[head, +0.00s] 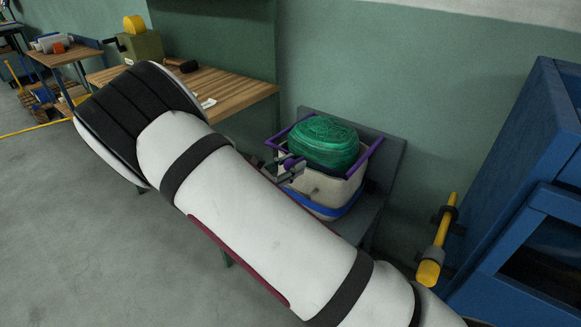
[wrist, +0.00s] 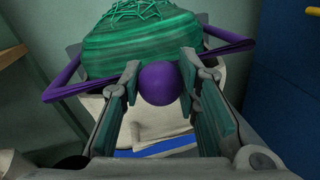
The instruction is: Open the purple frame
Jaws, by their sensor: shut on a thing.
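The purple frame (head: 369,163) runs around the top of a pale bin (head: 328,190) with a blue band, on a grey seat-like stand. A bundle of green netting (head: 323,141) bulges up inside the frame. In the wrist view, the frame's side bars (wrist: 66,80) slope in towards a round purple knob (wrist: 158,84) at the front. My gripper (wrist: 160,72) is shut on this knob, one finger on each side. In the head view my gripper (head: 286,170) is at the bin's front left edge, partly hidden by my arm. The netting hides the frame's back part.
A blue cabinet (head: 520,150) stands at the right, with a yellow cylinder (head: 437,240) beside it. A wooden bench (head: 230,90) is behind my arm at the left. The green wall is close behind the stand. Grey floor at the lower left is clear.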

